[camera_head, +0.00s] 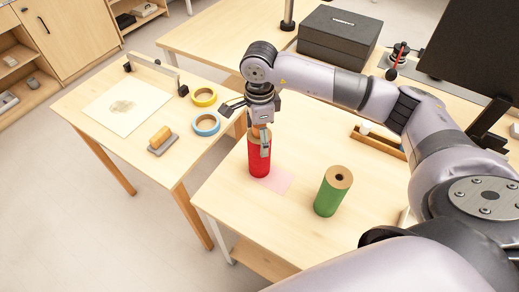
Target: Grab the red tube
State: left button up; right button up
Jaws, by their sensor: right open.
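The red tube (259,160) stands upright on the near wooden table, at the edge of a pink square (277,180). My right gripper (261,138) points down at the top of the tube, with a finger in front of its upper side. The jaws are open, and I cannot tell whether they touch the tube. The far finger is mostly hidden. My left gripper is not in the view.
A green tube (329,197) stands to the right of the red one. The left table holds yellow tape (203,92), blue tape (206,132) and a yellow-topped block (161,138). A black box (339,38) and dark monitor (478,45) stand behind.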

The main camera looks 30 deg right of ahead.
jog(key=shift+f, duration=0.4)
jog(key=shift+c, duration=0.3)
jog(key=shift+r, duration=0.1)
grip_shut()
dwell(0.4)
